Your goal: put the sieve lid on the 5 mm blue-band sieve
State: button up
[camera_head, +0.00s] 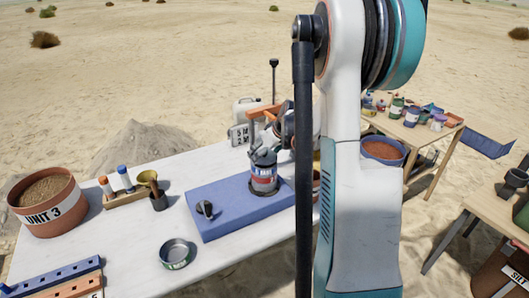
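My gripper (263,156) is at the far part of the blue mat, directly over a banded grey cylinder (264,179). The cylinder stands upright and shows red and blue bands with small lettering I cannot read. The gripper's dark fingers meet or overlap its top; I cannot tell whether they grip anything. A round, open metal pan (175,256) with a green band, like a sieve, stands alone on the white table. I cannot clearly pick out the sieve lid. My arm hides the area right of the mat.
The blue mat (222,226) also bears a small black object (205,209). On the white table (130,240) are a UNIT 3 tub (46,205), a wooden holder (124,198) and blue and orange racks (50,278). Another table (432,133) stands behind.

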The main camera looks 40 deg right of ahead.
jog(key=shift+f+b, duration=0.4)
jog(key=shift+f, duration=0.25)
jog(key=o, duration=1.1)
jog(key=shift+r, duration=0.1)
jog(key=v, duration=1.2)
